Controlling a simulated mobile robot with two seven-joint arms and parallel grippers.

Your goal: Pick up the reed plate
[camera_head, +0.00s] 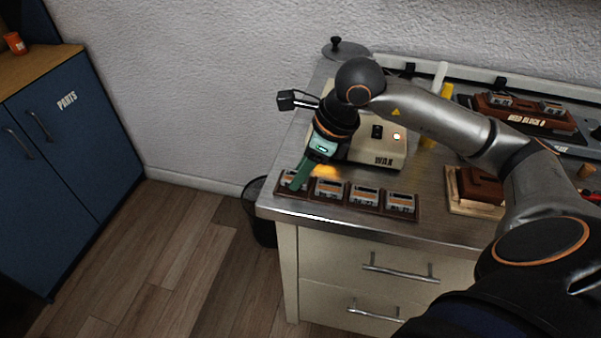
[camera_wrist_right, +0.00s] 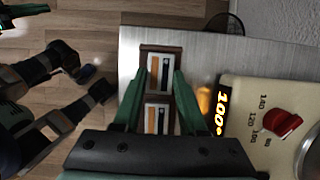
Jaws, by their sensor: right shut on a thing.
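A dark brown rack (camera_head: 341,203) at the front left of the counter holds a row of small grey reed plates with orange and white labels. My right gripper (camera_head: 297,184) reaches down to the leftmost reed plate (camera_head: 287,178). In the right wrist view its green fingers (camera_wrist_right: 160,72) stand on both sides of this end plate (camera_wrist_right: 156,66) and are shut on it. The plate still appears at its place in the rack; I cannot tell whether it is lifted. A second plate (camera_wrist_right: 157,118) lies close behind it. A dark part with green edges (camera_wrist_right: 25,12), probably my left gripper, shows blurred at the upper left.
A cream wax heater (camera_head: 385,150) with a red knob (camera_wrist_right: 283,124) and lit display stands right behind the rack. A wooden block (camera_head: 480,187) and a brown piece (camera_head: 525,115) lie to the right. The counter's left edge is close; a bin (camera_head: 262,222) stands below.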

